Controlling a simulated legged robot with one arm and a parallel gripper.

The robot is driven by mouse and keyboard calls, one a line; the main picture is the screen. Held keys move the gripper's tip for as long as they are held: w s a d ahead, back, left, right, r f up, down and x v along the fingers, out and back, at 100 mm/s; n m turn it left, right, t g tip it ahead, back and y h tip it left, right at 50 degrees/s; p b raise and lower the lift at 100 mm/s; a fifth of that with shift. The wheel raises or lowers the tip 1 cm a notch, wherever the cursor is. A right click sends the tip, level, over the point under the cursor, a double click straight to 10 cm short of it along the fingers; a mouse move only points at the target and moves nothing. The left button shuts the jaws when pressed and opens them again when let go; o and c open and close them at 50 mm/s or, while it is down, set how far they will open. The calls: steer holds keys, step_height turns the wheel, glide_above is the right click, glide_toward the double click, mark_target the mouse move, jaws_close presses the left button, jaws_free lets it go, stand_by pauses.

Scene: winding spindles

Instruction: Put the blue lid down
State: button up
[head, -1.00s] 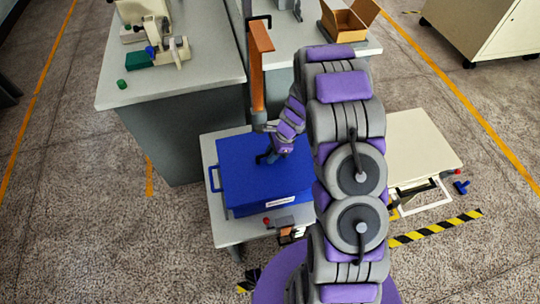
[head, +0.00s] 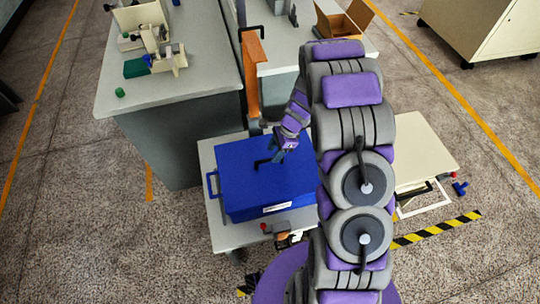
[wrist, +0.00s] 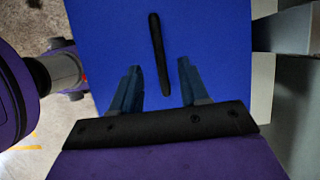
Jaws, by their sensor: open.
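The blue lid (head: 240,188) lies flat on top of a blue box (head: 262,214) on a low grey table. Its black bar handle (head: 266,163) stands at the middle of its top. The lid fills much of the wrist view (wrist: 215,40), with the handle (wrist: 157,45) upright in the picture. My gripper (head: 278,156) is above the lid, just up and right of the handle. In the wrist view its two blue-grey fingers (wrist: 158,70) are spread apart, with the handle seen beyond and between them. They hold nothing.
The low table (head: 222,232) has a red knob (head: 264,227) at its front. An orange post (head: 252,75) stands behind the box. A grey bench (head: 200,75) is at the back left. A cream panel (head: 420,150) is right of my arm.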

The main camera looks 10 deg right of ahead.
steer(key=s+a+r+n+g+h+p, duration=0.1)
steer(key=s+a+r+n, duration=0.1)
steer(key=s+r+n, duration=0.55)
steer(key=s+a+r+n+h, duration=0.1)
steer(key=s+a+r+n, duration=0.1)
steer(key=s+r, duration=0.95)
steer(key=s+r+n+h, duration=0.1)
steer(key=s+r+n, duration=0.3)
steer(key=s, duration=0.3)
steer(key=s+r+n+h, duration=0.1)
steer(key=s+r+n, duration=0.3)
steer(key=s, duration=0.4)
steer(key=shift+s+d+r+g+h, duration=0.15)
steer(key=shift+d+r+g+h, duration=0.2)
steer(key=shift+r, duration=0.4)
steer(key=shift+d+n, duration=0.1)
steer(key=shift+n, duration=0.15)
steer(key=shift+c, duration=0.3)
